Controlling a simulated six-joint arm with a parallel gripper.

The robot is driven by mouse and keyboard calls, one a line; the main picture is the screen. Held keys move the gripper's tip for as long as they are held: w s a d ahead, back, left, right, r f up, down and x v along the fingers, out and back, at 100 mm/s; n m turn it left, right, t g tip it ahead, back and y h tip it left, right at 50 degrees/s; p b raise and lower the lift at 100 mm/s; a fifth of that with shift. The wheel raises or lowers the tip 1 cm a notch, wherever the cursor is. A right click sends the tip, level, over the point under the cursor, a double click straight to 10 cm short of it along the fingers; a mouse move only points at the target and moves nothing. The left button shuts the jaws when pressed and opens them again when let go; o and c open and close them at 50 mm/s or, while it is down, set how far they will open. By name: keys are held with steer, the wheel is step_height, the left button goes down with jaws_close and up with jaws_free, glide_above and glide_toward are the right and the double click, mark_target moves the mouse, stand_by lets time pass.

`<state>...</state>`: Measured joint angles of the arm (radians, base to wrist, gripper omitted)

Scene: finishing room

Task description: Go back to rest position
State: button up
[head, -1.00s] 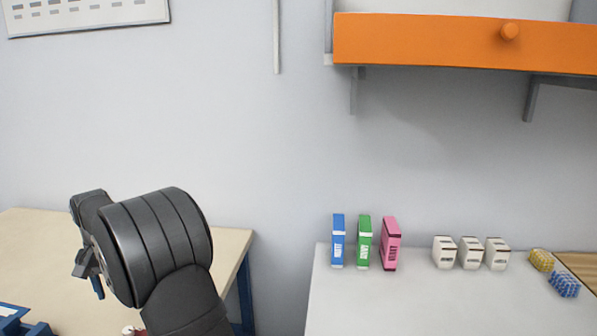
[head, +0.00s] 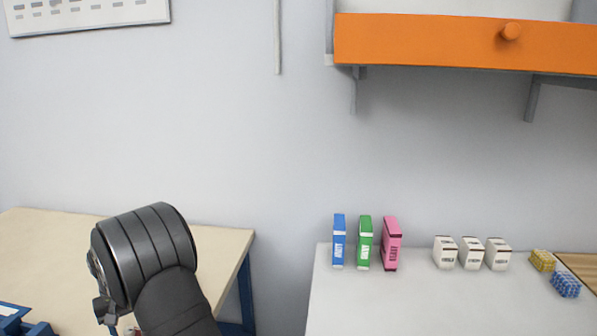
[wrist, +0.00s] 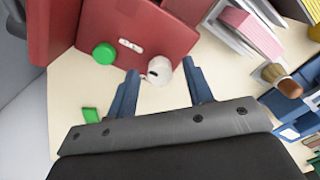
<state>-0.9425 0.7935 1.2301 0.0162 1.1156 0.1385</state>
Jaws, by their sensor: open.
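My gripper (wrist: 160,92) shows in the wrist view with its two blue fingers apart and nothing between them. It points toward a tan table top (wrist: 65,118). In the head view my dark arm stands over the left, tan table (head: 50,240), and the fingers are mostly hidden there. Beyond the fingertips, a white rounded item (wrist: 159,70) lies near a red box-like thing (wrist: 150,35). I cannot tell whether the fingers touch anything.
A green round piece (wrist: 104,53) and a green block (wrist: 90,115) lie left of the fingers. A brown-handled tool (wrist: 284,82) and blue bins (wrist: 285,110) are at right. Across a gap, a white table (head: 400,300) holds several boxes beneath an orange drawer (head: 450,42).

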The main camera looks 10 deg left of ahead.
steer(key=n, duration=1.3)
stand_by(0.4)
